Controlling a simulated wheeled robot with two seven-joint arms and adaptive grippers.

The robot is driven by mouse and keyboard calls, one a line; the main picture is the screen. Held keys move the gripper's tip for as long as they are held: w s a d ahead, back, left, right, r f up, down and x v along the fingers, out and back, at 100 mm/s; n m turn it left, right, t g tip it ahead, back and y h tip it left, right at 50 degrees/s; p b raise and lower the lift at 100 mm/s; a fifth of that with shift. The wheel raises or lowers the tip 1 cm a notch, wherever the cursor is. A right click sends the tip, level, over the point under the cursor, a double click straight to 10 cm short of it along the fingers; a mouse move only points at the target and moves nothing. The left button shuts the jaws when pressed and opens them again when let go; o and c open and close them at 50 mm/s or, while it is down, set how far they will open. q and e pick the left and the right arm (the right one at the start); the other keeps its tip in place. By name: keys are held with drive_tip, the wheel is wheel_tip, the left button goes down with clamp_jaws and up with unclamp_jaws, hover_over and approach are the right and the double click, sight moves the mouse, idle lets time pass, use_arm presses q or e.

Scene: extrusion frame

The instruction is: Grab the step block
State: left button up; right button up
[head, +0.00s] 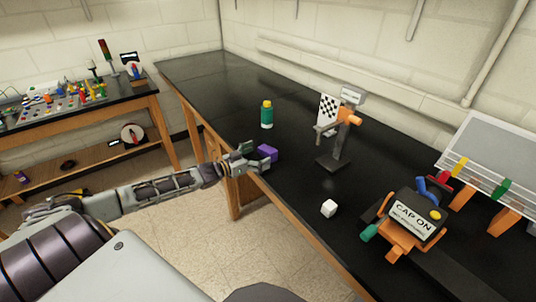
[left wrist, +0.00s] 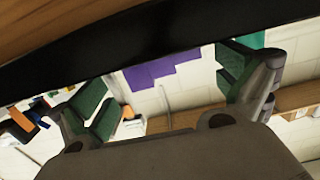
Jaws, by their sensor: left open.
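The purple step block (head: 267,152) sits on the near left edge of the black bench. In the left wrist view its stepped outline (left wrist: 155,72) shows between and beyond my two fingers, under the dark bench edge that fills the top. My left gripper (head: 256,158) is at that bench edge, right beside the block, with green-padded fingers spread apart. No contact with the block can be made out. My right gripper is out of view.
A green bottle with a yellow cap (head: 267,114) stands behind the block. A stand with a checkered board (head: 330,110), a white cube (head: 329,208) and an orange fixture with a "CAP ON" sign (head: 411,220) are to the right. Bench between them is clear.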

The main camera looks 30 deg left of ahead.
sight(263, 152)
use_arm(q)
drive_tip(key=shift+x, duration=2.2)
drive_tip(key=shift+a+f, duration=0.15)
drive_tip(key=c, duration=1)
drive_tip(key=shift+c, duration=0.2)
drive_tip(key=shift+r, duration=5)
